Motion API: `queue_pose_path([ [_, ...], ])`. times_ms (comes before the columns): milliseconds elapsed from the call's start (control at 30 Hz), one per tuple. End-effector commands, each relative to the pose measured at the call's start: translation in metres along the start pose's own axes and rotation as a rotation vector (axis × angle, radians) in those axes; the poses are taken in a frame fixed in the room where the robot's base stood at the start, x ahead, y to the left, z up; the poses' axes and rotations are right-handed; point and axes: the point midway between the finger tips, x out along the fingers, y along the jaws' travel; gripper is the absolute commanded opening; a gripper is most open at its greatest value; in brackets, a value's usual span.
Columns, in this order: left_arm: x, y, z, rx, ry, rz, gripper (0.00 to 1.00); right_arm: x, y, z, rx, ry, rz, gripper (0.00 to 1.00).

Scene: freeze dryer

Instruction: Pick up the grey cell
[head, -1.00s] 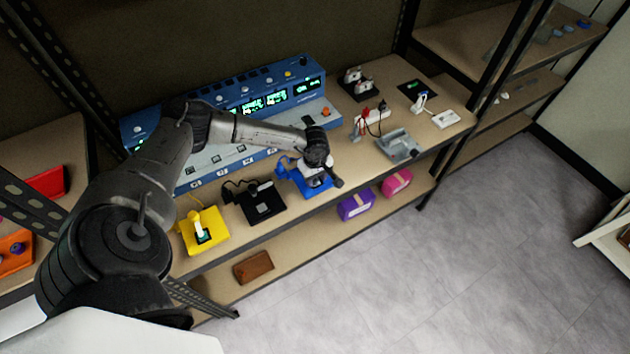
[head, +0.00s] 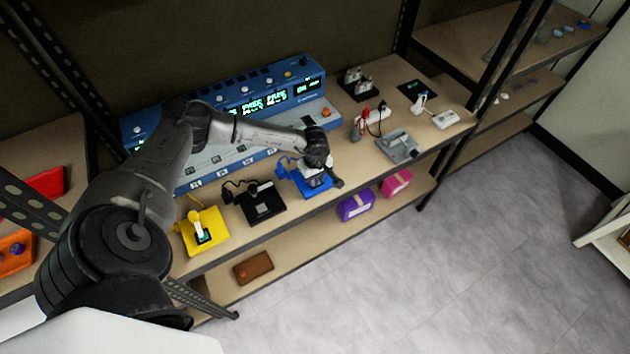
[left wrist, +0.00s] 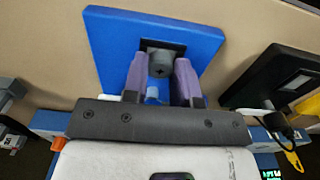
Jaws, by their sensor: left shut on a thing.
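In the head view the left gripper (head: 318,172) is over the blue stand (head: 321,192) on the workbench, and the gripper hides the cell there. Whether the cell is clear of the slot cannot be told. My right gripper is in neither view.
A black device (head: 265,206) and a yellow device (head: 214,240) stand left of the blue stand. A grey device (head: 402,150) stands to its right. A blue control panel (head: 245,145) runs behind. Purple (head: 355,206) and pink (head: 396,183) items lie on the lower shelf.

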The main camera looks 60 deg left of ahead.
Motion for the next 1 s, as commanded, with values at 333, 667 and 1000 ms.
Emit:
queue_pose_path([
  [333,0.000,0.000,0.000,0.000,0.000,0.000,0.13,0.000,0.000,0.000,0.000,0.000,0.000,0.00],
  [667,-0.005,0.000,0.000,0.000,0.000,0.000,0.13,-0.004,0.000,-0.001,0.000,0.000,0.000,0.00],
  [1000,-0.019,0.000,0.000,0.000,0.000,0.000,0.13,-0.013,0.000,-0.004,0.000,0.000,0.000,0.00],
])
